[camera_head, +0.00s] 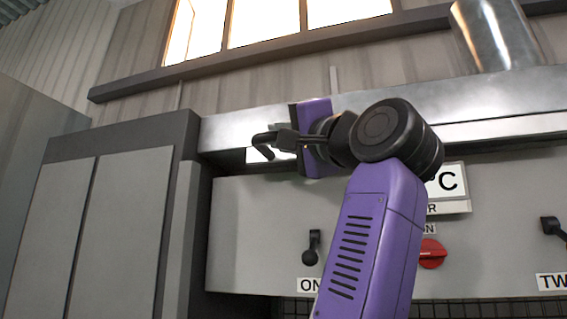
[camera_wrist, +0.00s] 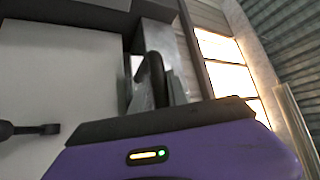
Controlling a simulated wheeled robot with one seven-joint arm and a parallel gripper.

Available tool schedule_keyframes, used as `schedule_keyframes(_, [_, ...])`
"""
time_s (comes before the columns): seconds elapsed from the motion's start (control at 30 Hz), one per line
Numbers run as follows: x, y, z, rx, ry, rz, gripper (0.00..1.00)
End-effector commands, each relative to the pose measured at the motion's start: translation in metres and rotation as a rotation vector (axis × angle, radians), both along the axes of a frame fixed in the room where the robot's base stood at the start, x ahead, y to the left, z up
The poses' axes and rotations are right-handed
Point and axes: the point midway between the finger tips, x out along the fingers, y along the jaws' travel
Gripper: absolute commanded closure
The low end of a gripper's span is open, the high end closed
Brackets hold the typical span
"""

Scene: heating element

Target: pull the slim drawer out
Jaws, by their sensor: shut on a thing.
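The slim drawer appears to be the narrow shiny metal front (camera_head: 228,131) running above the grey panel; it also shows in the wrist view (camera_wrist: 165,40). My gripper (camera_head: 272,144), with its purple body, reaches to it from the right. It is shut on a black curved handle (camera_head: 262,138) near the left end of the metal front. In the wrist view the handle (camera_wrist: 157,78) rises just beyond the dark edge of my gripper. The fingertips' contact is partly hidden. I cannot tell how far out the drawer stands.
A grey cabinet (camera_head: 120,215) stands close on the left. Below are a black lever (camera_head: 311,247), a red knob (camera_head: 432,253) and another lever (camera_head: 553,229) on the panel (camera_head: 258,225). A metal pipe (camera_head: 495,35) stands above on the right.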

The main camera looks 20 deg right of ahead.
Motion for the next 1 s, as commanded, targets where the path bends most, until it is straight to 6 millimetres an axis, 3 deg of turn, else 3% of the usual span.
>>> schedule_keyframes(0.2, [-0.048,0.033,-0.004,0.001,0.002,0.001,1.00])
schedule_keyframes(0.43, [-0.081,0.057,-0.004,0.001,0.006,0.001,1.00])
schedule_keyframes(0.63, [-0.094,0.066,-0.003,0.000,0.007,-0.002,1.00])
schedule_keyframes(1.0, [-0.095,0.067,-0.002,0.000,0.008,-0.002,1.00])
